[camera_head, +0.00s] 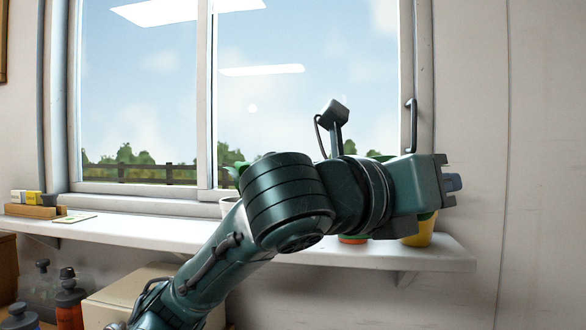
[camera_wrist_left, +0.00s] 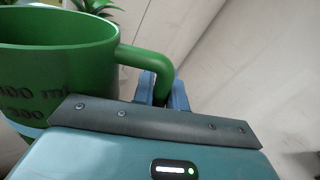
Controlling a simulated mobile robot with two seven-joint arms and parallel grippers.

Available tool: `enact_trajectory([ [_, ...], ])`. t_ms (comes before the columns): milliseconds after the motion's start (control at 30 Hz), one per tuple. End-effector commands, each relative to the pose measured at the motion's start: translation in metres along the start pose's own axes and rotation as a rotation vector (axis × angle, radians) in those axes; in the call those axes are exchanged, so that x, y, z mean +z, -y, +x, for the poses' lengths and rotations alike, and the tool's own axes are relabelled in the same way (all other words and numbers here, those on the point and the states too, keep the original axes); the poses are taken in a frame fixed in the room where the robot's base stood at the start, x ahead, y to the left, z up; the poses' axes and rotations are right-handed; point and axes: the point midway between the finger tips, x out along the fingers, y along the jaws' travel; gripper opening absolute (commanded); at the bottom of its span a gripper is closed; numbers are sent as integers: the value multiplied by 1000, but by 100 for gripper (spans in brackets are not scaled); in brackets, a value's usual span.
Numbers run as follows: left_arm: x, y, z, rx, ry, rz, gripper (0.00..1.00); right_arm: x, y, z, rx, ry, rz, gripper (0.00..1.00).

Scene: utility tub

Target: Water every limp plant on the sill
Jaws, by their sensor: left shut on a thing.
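My left gripper (camera_head: 454,183) reaches across the sill (camera_head: 150,230) in the head view, and its wrist and arm cover much of the sill's right part. In the left wrist view its blue fingers (camera_wrist_left: 163,92) are shut on the handle of a green measuring jug (camera_wrist_left: 60,70) with millilitre marks. The jug's contents are hidden. A pale pot (camera_head: 228,206), an orange pot (camera_head: 353,239) and a yellow pot (camera_head: 418,236) stand on the sill, partly behind my arm. Green leaves (camera_wrist_left: 98,6) show beyond the jug. I cannot tell which plants are limp. My right gripper is out of view.
At the sill's left end are a wooden tray (camera_head: 35,211) with small items and a flat card (camera_head: 75,218). Below stand a cardboard box (camera_head: 125,292) and several bottles (camera_head: 69,295). The window behind has a handle (camera_head: 411,122). The sill's left middle is clear.

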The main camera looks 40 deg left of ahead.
Motion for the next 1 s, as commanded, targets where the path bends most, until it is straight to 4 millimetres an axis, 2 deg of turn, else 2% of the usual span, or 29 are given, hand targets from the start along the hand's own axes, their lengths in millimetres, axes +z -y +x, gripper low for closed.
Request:
enact_trajectory([
  [33,6,0,0,-2,3,-17,0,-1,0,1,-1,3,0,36],
  [1000,20,-2,0,-2,2,-74,0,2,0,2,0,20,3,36],
])
